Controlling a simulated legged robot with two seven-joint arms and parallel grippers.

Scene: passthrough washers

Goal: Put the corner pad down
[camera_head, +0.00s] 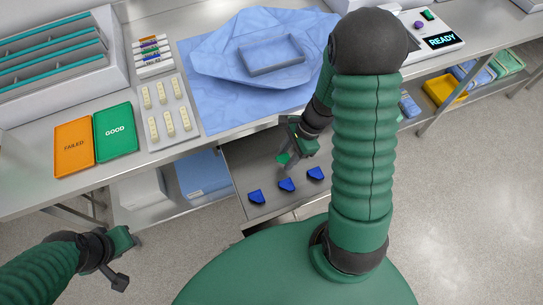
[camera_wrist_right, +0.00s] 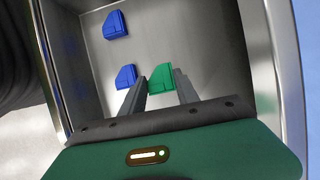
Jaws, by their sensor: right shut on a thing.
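A green corner pad (camera_wrist_right: 161,78) is between the two fingers of my right gripper (camera_wrist_right: 160,86), which is shut on it. In the head view, the right gripper (camera_head: 287,150) is over an open steel drawer (camera_head: 240,170), and the green pad (camera_head: 283,159) shows at its tip. I cannot tell whether the pad touches the drawer floor. Blue corner pads (camera_head: 256,197), (camera_head: 287,185) and (camera_head: 316,174) lie in the drawer; two show in the wrist view (camera_wrist_right: 115,24). My left gripper (camera_head: 120,262) is at the lower left, away from the drawer; its jaw state is unclear.
On the steel table above the drawer are a blue cloth (camera_head: 215,100) with a grey frame tray (camera_head: 272,68), a green GOOD mat (camera_head: 115,133), an orange FAILED mat (camera_head: 74,146) and a tray of pale pieces (camera_head: 170,115). The drawer walls surround the right gripper.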

